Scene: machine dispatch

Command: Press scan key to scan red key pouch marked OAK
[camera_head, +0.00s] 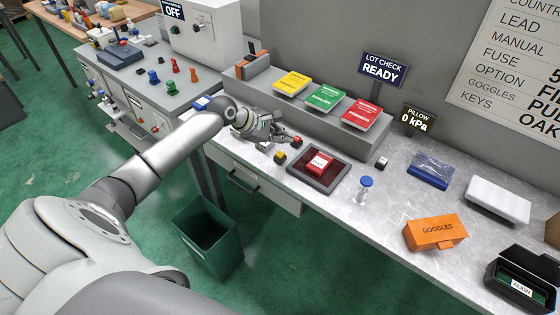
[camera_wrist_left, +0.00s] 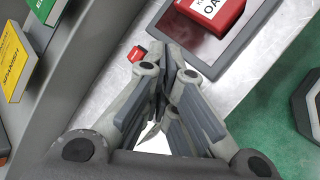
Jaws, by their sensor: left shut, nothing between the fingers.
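The red key pouch (camera_head: 320,162) lies on a dark framed pad (camera_head: 338,181) on the workbench; its white label is too small to read here. In the left wrist view the pouch (camera_wrist_left: 222,12) shows a label partly cut off, with "OA" visible. My left gripper (camera_head: 287,138) is shut and empty, just left of the pad, its fingertips close to a small red key (camera_head: 297,141). That red key (camera_wrist_left: 137,54) is beside the fingertips in the wrist view; contact cannot be told. A small yellow key (camera_head: 280,157) sits nearby. My right gripper is out of view.
Yellow, green and red booklets (camera_head: 327,97) lie on a raised ledge behind. A blue-topped post (camera_head: 364,189), a small dark block (camera_head: 381,163) and an orange goggles box (camera_head: 434,232) stand to the right. A green bin (camera_head: 209,236) is below the bench.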

